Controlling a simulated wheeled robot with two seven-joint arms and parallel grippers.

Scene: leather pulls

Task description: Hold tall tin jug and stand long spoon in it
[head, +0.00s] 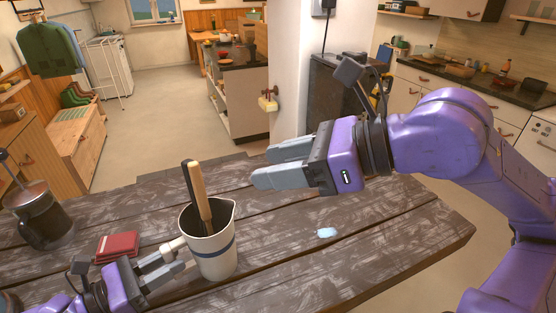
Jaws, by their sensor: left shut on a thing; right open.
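The tall tin jug (212,258), cream with a blue band, stands upright on the wooden table. A long spoon (199,190) with a light wooden handle stands in the jug, leaning slightly; its lower end is hidden inside. A dark strip runs beside the handle, and I cannot tell whether it is a separate thing. My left gripper (178,258) is shut on the jug at its left side. My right gripper (262,166) is open and empty, above the table, up and right of the jug and apart from the spoon.
A red book or wallet (118,244) lies left of the jug. A dark metal pot with a plunger (36,213) stands at the far left. A small pale blue item (327,232) lies right of the jug. The table (390,225) is otherwise clear on the right.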

